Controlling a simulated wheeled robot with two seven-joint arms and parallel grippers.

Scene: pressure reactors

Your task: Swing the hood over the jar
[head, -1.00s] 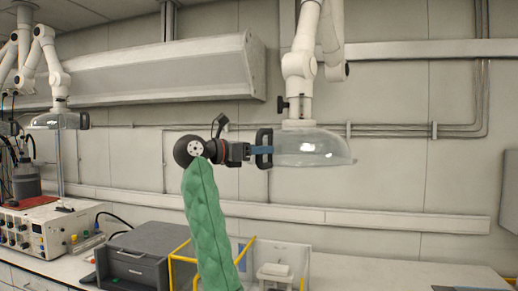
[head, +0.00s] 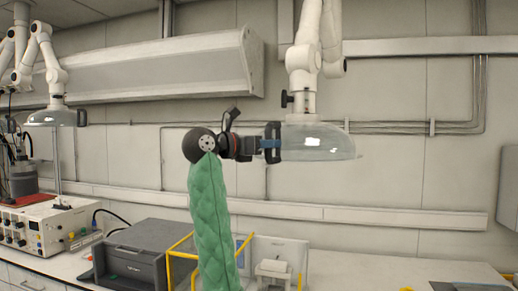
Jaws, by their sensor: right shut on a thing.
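The clear dome hood (head: 318,145) hangs from a white jointed arm (head: 303,75) at the upper middle. A dark upright handle (head: 273,142) is on its left side. A dark jar-like vessel (head: 22,180) stands at the far left on a red-topped instrument, partly cut off by the frame. My left gripper is not in view.
A second clear hood (head: 48,118) hangs at the left. A grey box-shaped device (head: 135,262) and a yellow-framed clear enclosure (head: 285,250) stand on the bench below. A long grey wall housing (head: 160,75) is behind. The air right of the held hood is clear.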

